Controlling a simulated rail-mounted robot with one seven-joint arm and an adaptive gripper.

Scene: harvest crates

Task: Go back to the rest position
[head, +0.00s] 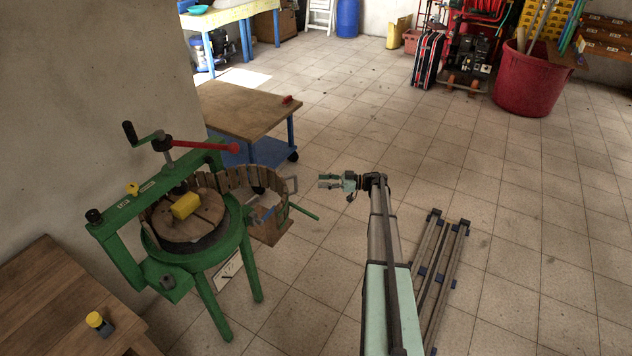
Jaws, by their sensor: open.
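My gripper (324,181) is at the end of my arm, near the middle of the head view, pointing left. It is open, and I see nothing between its fingers. It is held above the tiled floor, to the right of the green press (240,248) and apart from it. The arm stretches up from the bottom of the picture and bends left at the wrist.
A yellow block (185,206) sits on the press's wooden lid. A slatted basket half (268,178) hangs open beside it. A wooden-topped cart (250,112) stands behind. A wooden table (50,300) is at lower left. Rails lie right of my arm. Floor at right is clear.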

